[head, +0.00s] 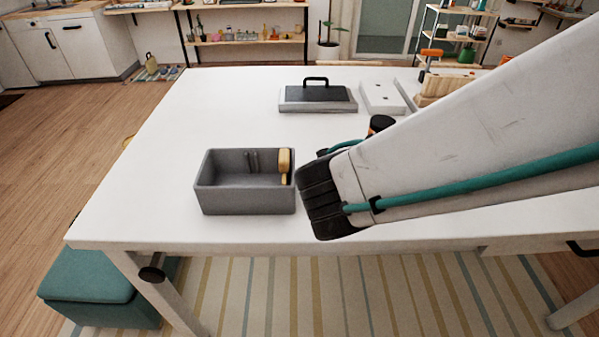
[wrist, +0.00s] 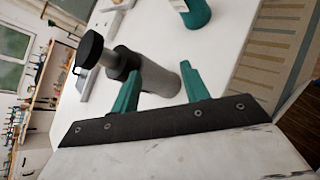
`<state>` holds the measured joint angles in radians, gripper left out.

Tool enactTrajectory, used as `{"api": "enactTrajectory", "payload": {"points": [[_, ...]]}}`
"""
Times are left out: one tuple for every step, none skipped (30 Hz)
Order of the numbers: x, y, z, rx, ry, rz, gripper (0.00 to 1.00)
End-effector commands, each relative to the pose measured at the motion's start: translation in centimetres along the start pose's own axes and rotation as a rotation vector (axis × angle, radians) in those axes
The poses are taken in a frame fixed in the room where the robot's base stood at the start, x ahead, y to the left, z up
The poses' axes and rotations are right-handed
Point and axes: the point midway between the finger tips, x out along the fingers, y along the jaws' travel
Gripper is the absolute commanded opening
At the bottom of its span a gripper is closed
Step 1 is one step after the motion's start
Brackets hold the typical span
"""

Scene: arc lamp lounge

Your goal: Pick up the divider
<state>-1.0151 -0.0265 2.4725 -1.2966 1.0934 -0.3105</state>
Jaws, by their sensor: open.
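I cannot pick out a divider for certain. A grey open box (head: 246,200) stands near the table's front edge, with upright ribs inside its back wall and a tan piece (head: 284,163) standing at its right end. In the wrist view, my gripper (wrist: 160,80) has two teal fingers spread apart with nothing clearly held. A grey cylinder (wrist: 160,78) with a black knob (wrist: 90,48) shows beyond and between the fingers; I cannot tell whether they touch it. In the head view, my arm hides most of the gripper.
The white table (head: 170,130) is bare at its left. A grey tray with a dark handled plate (head: 318,95) and a white block (head: 382,98) stand at the back. A wooden block (head: 440,88) is at the back right. A teal bottle (wrist: 196,14) shows in the wrist view.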

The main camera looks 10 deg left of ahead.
Motion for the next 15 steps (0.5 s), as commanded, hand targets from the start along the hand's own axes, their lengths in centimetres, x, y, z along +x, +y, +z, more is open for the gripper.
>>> {"api": "enactTrajectory", "payload": {"points": [[-1.1,2.2,-2.6,-0.145,0.001,0.118,0.45],[-1.6,3.5,-3.6,-0.22,-0.003,0.183,0.45],[-2.4,5.0,-5.1,-0.314,-0.01,0.268,0.45],[-3.1,6.1,-6.2,-0.381,-0.015,0.328,0.45],[-3.7,7.0,-7.2,-0.443,-0.023,0.384,0.45],[-4.5,8.0,-8.4,-0.516,-0.032,0.449,0.45],[-5.1,8.6,-9.2,-0.562,-0.038,0.492,0.45],[-5.6,9.1,-9.9,-0.604,-0.044,0.529,0.45],[-6.2,9.7,-10.7,-0.648,-0.052,0.571,0.45],[-6.6,10.0,-11.2,-0.676,-0.057,0.597,0.45],[-6.9,10.2,-11.6,-0.698,-0.061,0.617,0.45],[-7.1,10.5,-12.0,-0.719,-0.066,0.637,0.45],[-7.1,10.7,-12.2,-0.73,-0.068,0.648,0.45],[-7.1,10.9,-12.4,-0.737,-0.07,0.654,0.45],[-6.9,11.2,-12.5,-0.742,-0.072,0.659,0.45]]}}
